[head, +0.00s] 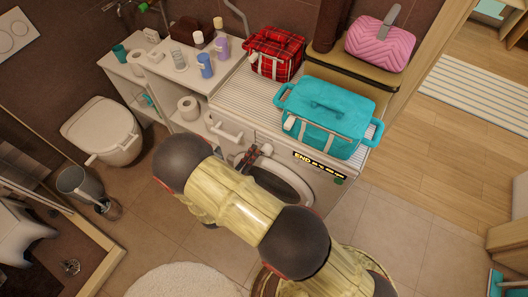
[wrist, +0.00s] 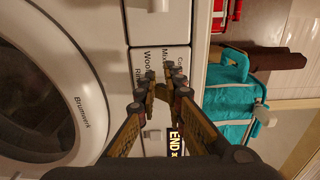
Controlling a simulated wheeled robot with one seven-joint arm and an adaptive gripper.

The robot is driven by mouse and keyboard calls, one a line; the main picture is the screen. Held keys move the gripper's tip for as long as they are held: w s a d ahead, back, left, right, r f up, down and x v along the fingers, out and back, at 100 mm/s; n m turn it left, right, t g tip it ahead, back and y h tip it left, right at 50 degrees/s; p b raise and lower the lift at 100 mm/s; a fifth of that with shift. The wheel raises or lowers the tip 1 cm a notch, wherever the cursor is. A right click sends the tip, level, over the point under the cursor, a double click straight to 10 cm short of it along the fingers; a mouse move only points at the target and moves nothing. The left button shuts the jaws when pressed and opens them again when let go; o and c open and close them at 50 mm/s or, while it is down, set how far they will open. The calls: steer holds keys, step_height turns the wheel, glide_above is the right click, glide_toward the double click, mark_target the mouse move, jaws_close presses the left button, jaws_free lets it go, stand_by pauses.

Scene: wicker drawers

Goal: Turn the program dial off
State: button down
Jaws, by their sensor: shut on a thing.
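The white washing machine (head: 285,185) stands under the counter, its round door partly behind my arm. In the wrist view, the machine's door (wrist: 45,95) is at the left and the panel with printed program names (wrist: 155,58) is in the middle. My gripper (wrist: 164,84) is at this panel, its two fingertips close together around the program dial. The dial is mostly hidden between the fingers, so its pointer cannot be read. A lit display (wrist: 176,142) beside it reads END; it also shows in the head view (head: 318,165). My gripper (head: 250,156) is small and partly hidden there.
A turquoise bag (head: 325,115), a red plaid bag (head: 274,55) and a pink bag (head: 380,43) stand above the machine. Bottles (head: 205,65) and a toilet (head: 103,130) are to the left. The tiled floor (head: 385,210) is clear at the right.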

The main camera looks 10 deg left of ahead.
steer(key=shift+s+d+r+p, duration=0.1)
steer(key=shift+r+p, duration=0.7)
steer(key=shift+p, duration=0.6)
steer(key=shift+r, duration=0.1)
stand_by(0.3)
steer(key=p+v, duration=0.1)
steer(key=v, duration=0.5)
steer(key=shift+a, duration=0.35)
steer(key=c, duration=2.5)
jaws_free()
steer(key=shift+c, duration=0.2)
